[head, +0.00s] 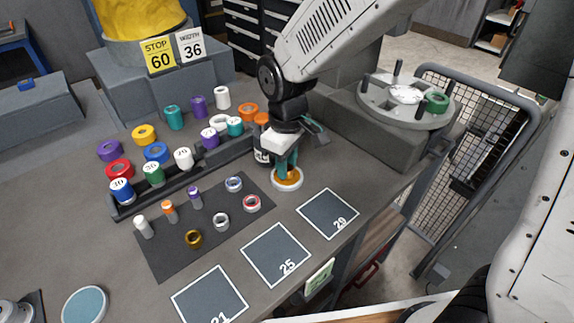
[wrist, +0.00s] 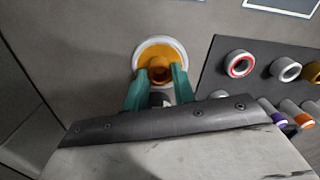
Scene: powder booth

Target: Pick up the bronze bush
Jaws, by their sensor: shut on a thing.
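The bronze bush (head: 193,238) is a short golden-brown ring on the dark mat, apart from my gripper. It also shows at the right edge of the wrist view (wrist: 312,72). My gripper (head: 288,172) is to the right of the mat, pointing down, with teal fingers shut on an orange piece (wrist: 159,69). The piece is round with a darker middle and is at a white round dish (wrist: 138,50) with an orange inside. The fingers hide part of the piece, and I cannot tell whether it rests in the dish.
The dark mat (head: 165,262) also holds a red-and-white ring (head: 252,203), a grey-white ring (head: 221,222) and small cylinders. A rack (head: 125,208) with several coloured rolls stands behind. Numbered squares (head: 275,254) lie in front. A fixture with a green ring (head: 437,102) stands at the right.

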